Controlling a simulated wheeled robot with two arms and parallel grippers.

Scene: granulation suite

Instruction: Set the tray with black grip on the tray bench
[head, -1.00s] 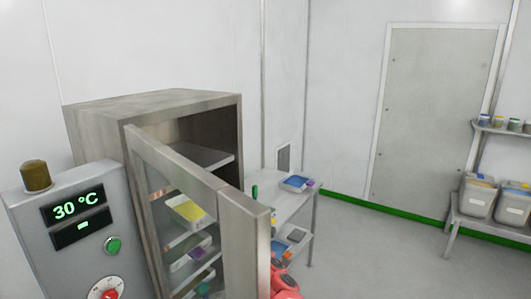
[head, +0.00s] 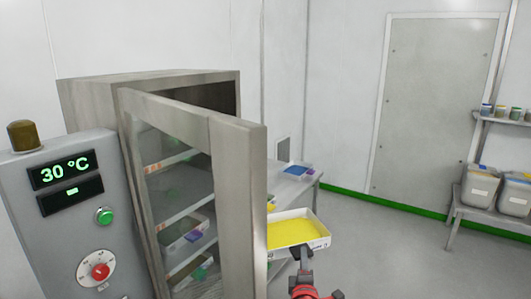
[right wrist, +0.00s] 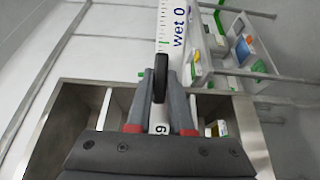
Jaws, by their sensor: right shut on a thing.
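My right gripper (head: 303,256) is shut on the black grip of a white tray (head: 320,241) filled with yellow material. The tray is in the air just right of the open cabinet door. In the right wrist view the fingers (right wrist: 160,80) close around the black grip (right wrist: 160,78), and the white tray wall (right wrist: 175,30) carries the print "wet 0". A metal bench (head: 290,186), which looks like the tray bench, stands behind the door and the held tray. A tray with blue contents (head: 293,169) lies on it. My left gripper is not in view.
The steel cabinet (head: 90,95) has its glass door (head: 236,200) open toward me, with other trays (head: 183,235) on shelves inside. A control panel (head: 75,215) reads 30 °C. Bins (head: 480,187) stand on a rack at right. The floor there is clear.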

